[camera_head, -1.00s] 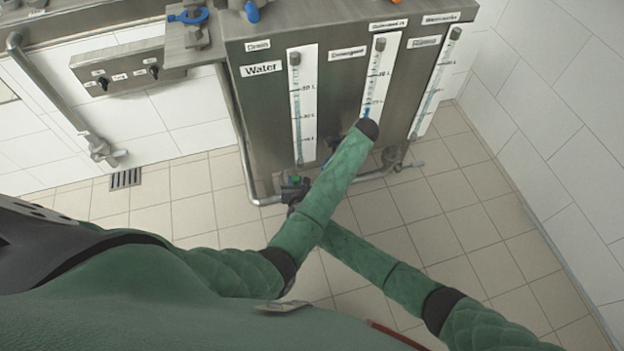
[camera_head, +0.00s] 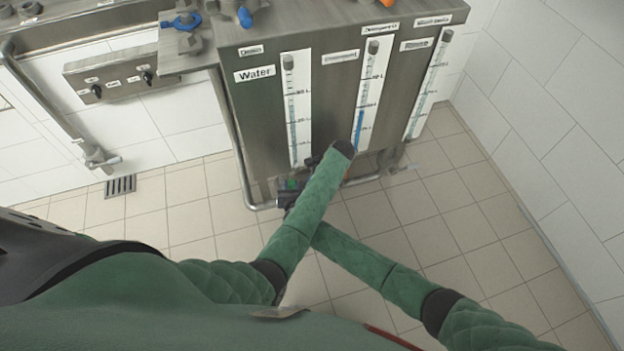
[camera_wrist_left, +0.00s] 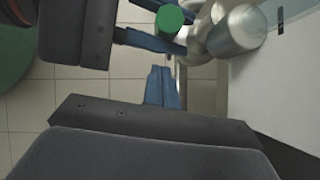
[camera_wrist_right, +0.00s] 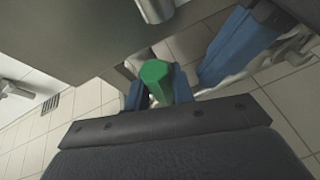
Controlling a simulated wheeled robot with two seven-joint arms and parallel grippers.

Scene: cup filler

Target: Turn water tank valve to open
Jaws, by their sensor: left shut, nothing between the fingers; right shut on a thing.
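The grey metal water tank (camera_head: 262,115) stands ahead, with a Water label and a tall white gauge. Its green valve handle (camera_head: 292,184) is low at the front, partly hidden by my right gripper (camera_head: 287,193). In the right wrist view, the green handle (camera_wrist_right: 155,80) sits between the blue fingers of my right gripper (camera_wrist_right: 158,92), which is shut on it. The handle's round green end (camera_wrist_left: 170,21) shows in the left wrist view. My left gripper (camera_wrist_left: 162,85) is shut and empty, just beside the valve and right gripper. My left forearm hides most of it in the head view.
Two more gauges (camera_head: 370,95) (camera_head: 428,85) stand right of the water gauge. A metal pipe (camera_head: 243,160) runs down the tank's left side. A control panel (camera_head: 120,78) is on the left wall, above a floor drain (camera_head: 120,186). The tiled floor is clear.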

